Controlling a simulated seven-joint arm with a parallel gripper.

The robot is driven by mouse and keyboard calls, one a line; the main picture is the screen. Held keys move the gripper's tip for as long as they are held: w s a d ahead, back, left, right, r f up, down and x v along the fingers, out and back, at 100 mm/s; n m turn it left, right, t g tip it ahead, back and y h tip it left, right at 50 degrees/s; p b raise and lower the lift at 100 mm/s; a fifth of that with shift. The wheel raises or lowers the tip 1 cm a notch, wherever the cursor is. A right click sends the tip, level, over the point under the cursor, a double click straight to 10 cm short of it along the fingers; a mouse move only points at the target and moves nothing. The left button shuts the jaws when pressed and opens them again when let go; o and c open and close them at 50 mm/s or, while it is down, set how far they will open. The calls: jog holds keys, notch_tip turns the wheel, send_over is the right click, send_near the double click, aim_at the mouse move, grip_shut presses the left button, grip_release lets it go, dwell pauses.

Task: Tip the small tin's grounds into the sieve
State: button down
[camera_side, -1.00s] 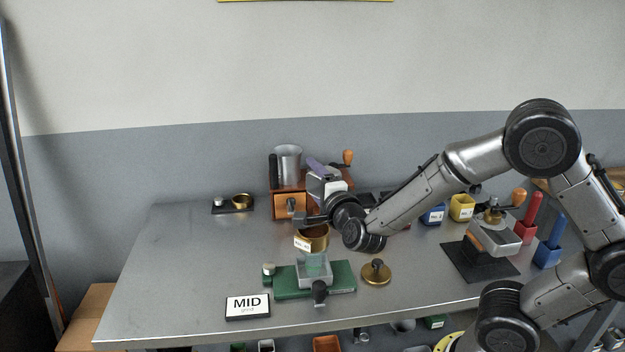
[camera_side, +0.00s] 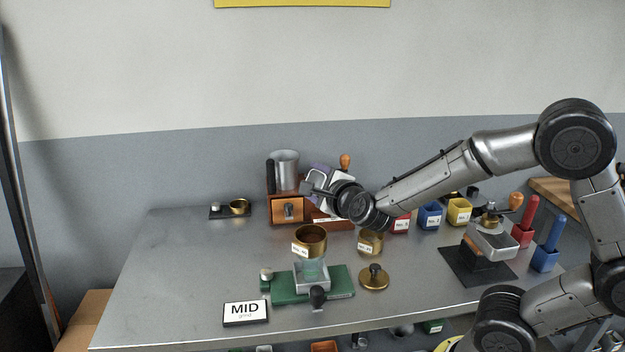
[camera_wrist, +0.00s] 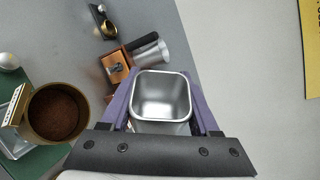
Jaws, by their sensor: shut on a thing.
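My gripper (camera_side: 322,178) has purple fingers and is shut on the small tin, a square metal cup (camera_wrist: 162,92). The wrist view looks into the tin's mouth, and its inside shows bare metal with no grounds visible. The sieve, a labelled brass cup (camera_side: 310,239), sits above a clear container on the green stand (camera_side: 335,283). In the wrist view the sieve (camera_wrist: 58,112) lies left of the tin and has dark brown grounds inside. My gripper and the tin are above and behind the sieve, apart from it.
A second labelled brass cup (camera_side: 371,243) and a brass lid (camera_side: 374,278) are right of the sieve. A wooden grinder (camera_side: 289,209) with a metal cup (camera_side: 285,169) stands behind. A MID sign (camera_side: 245,312) is in front. The table's left side is mostly clear.

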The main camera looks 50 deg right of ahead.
jog(key=shift+r, duration=0.55)
jog(key=shift+f+m+y, duration=0.35)
jog(key=shift+m+y, duration=0.25)
jog(key=shift+m, duration=0.5)
jog(key=shift+r, duration=0.55)
jog(key=shift+a+f+m+y, duration=0.1)
jog(key=shift+f+m+y, duration=0.3)
jog(key=shift+m+y, duration=0.45)
jog(key=shift+r+m+g, duration=0.25)
jog(key=shift+r+g, duration=0.05)
jog(key=shift+r, duration=0.3)
jog(key=shift+a+f+m+y, duration=0.25)
jog(key=shift+f+m+y, duration=0.15)
jog(key=shift+m, duration=0.6)
jog(key=shift+w+r, duration=0.1)
jog(key=shift+r, duration=0.55)
jog(key=shift+r, duration=0.15)
